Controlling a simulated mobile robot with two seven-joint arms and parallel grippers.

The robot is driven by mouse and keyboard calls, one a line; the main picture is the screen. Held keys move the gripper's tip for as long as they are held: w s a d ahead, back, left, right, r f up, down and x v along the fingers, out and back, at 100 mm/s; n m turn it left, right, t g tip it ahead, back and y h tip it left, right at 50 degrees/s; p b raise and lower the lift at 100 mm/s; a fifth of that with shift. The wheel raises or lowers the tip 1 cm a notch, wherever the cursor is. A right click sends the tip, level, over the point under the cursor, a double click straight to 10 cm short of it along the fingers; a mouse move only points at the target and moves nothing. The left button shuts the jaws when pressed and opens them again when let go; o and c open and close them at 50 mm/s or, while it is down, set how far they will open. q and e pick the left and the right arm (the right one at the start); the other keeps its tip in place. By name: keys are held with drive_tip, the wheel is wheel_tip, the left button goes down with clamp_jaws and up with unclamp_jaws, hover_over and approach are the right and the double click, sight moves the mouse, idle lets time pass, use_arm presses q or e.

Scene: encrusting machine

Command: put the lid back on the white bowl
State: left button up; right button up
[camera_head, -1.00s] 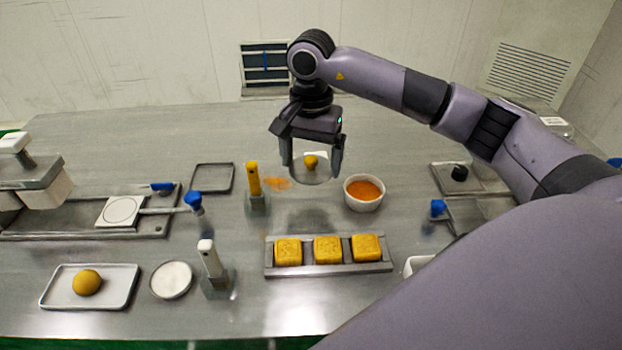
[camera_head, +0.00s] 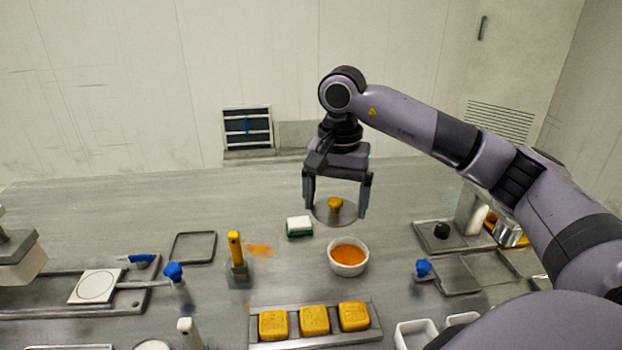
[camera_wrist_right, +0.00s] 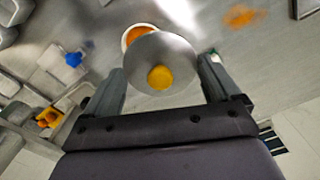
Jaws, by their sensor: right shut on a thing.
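The white bowl (camera_head: 348,268) with orange filling stands uncovered on the steel table, right of centre in the head view. The lid (camera_head: 322,213) is a clear, greyish disc with a yellow knob (camera_head: 335,204). My right gripper (camera_head: 337,211) is shut on the lid, one finger at each side of its rim. It holds the lid in the air, above and behind the bowl in the head view. In the right wrist view the lid (camera_wrist_right: 180,55) covers part of the bowl (camera_wrist_right: 131,30). My left gripper is not in view.
A green-and-white sponge (camera_head: 299,226) lies left of the bowl, near an orange smear (camera_head: 260,250). A yellow-handled tool (camera_head: 236,253) stands further left. A tray (camera_head: 374,333) with yellow cakes is in front. Metal trays (camera_head: 470,272) lie to the right.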

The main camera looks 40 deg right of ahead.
sight(352, 211)
drive_tip(key=shift+s+d+f, duration=1.05)
drive_tip(key=shift+d+f, duration=0.05)
drive_tip(key=shift+f, duration=0.1)
drive_tip(key=shift+f+b, duration=1.15)
drive_tip(key=shift+f, duration=0.15)
wheel_tip(352, 211, down, 4)
drive_tip(key=b, duration=0.2)
drive_tip(key=shift+r+b, duration=0.25)
drive_tip(key=shift+b, duration=0.1)
drive_tip(key=shift+f, duration=0.1)
drive_tip(key=shift+f, duration=0.15)
drive_tip(key=o, duration=0.7)
drive_tip(key=shift+o, duration=0.2)
